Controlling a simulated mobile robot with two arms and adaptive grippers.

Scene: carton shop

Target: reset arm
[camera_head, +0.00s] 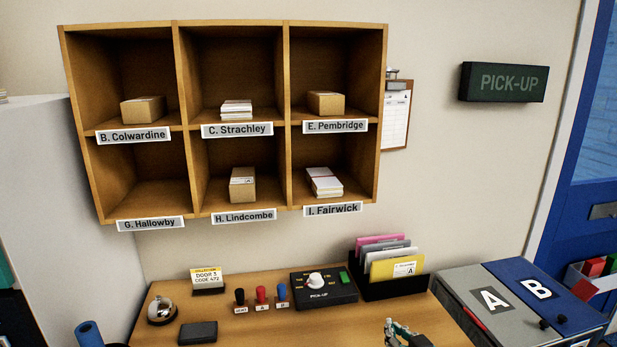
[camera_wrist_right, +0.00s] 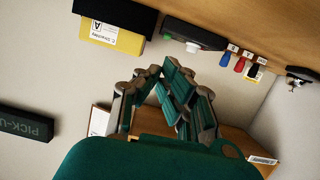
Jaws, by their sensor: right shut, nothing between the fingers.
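My right gripper (camera_head: 398,332) shows at the bottom edge of the head view, over the front of the wooden desk (camera_head: 240,322). In the right wrist view, its fingers (camera_wrist_right: 161,74) come together at the tips with nothing held. That view is upside down, with the desk along its top. My left gripper is not in the head view.
A wooden pigeonhole shelf (camera_head: 283,120) with parcels and paper stacks hangs above. Bins A (camera_head: 490,299) and B (camera_head: 538,288) stand at right.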

